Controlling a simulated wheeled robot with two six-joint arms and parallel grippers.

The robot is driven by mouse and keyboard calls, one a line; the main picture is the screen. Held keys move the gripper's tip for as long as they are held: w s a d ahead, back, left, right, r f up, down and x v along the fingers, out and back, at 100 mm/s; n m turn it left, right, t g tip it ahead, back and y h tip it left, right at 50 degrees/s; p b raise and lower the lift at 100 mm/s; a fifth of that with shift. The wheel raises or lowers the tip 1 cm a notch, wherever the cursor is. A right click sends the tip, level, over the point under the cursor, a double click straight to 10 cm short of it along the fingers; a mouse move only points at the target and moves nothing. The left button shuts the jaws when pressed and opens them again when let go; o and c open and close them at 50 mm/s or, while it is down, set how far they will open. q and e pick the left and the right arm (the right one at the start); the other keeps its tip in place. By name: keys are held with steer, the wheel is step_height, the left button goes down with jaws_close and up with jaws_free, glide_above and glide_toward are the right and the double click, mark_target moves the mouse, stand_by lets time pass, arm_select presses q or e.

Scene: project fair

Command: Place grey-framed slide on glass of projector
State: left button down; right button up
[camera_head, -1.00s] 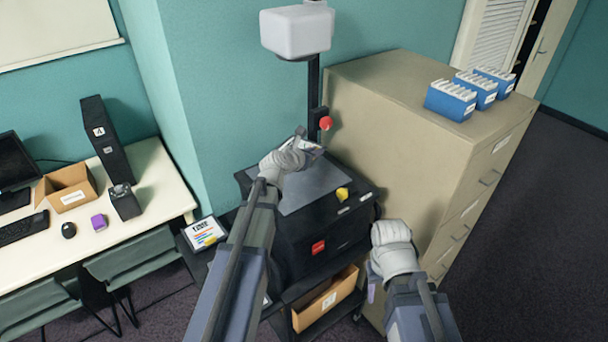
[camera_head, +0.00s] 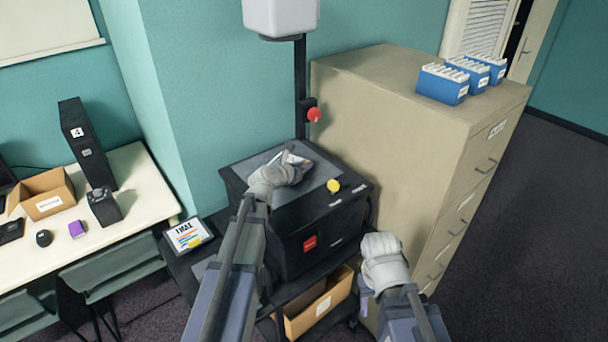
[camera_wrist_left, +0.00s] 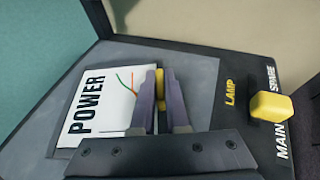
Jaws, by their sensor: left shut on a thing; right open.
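A slide (camera_wrist_left: 92,112) with a white face, the word POWER and thin coloured lines shows in the left wrist view; a grey frame edge shows beside it. My left gripper (camera_wrist_left: 165,112) is shut on it, with a yellow piece between the fingers. In the head view the left gripper (camera_head: 298,160) is over the grey glass (camera_head: 322,178) on top of the black projector (camera_head: 290,240). The slide is partly hidden there by the gripper. I cannot tell whether it touches the glass. My right gripper (camera_head: 366,304) is open and empty, beside the projector's front right.
A yellow knob (camera_wrist_left: 270,106) marked LAMP, MAIN and SPARE is beside the glass. The projector's post (camera_head: 300,90) and red knob (camera_head: 314,115) rise behind. A filing cabinet (camera_head: 400,120) stands right. A slide with coloured bars (camera_head: 188,235) lies on the left shelf.

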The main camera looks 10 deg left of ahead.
arm_select(q)
steer(key=shift+f, duration=0.7)
steer(key=shift+r, duration=0.15)
arm_select(e)
steer(key=shift+f, duration=0.55)
steer(key=shift+f, duration=0.1)
arm_select(q)
steer(key=c, duration=1.4)
jaws_free()
steer(key=o, duration=0.5)
steer(key=shift+r, duration=0.15)
steer(key=p+v, duration=0.4)
steer(key=v, duration=0.8)
arm_select(e)
step_height(320, 180, up, 5)
steer(key=shift+f, duration=0.1)
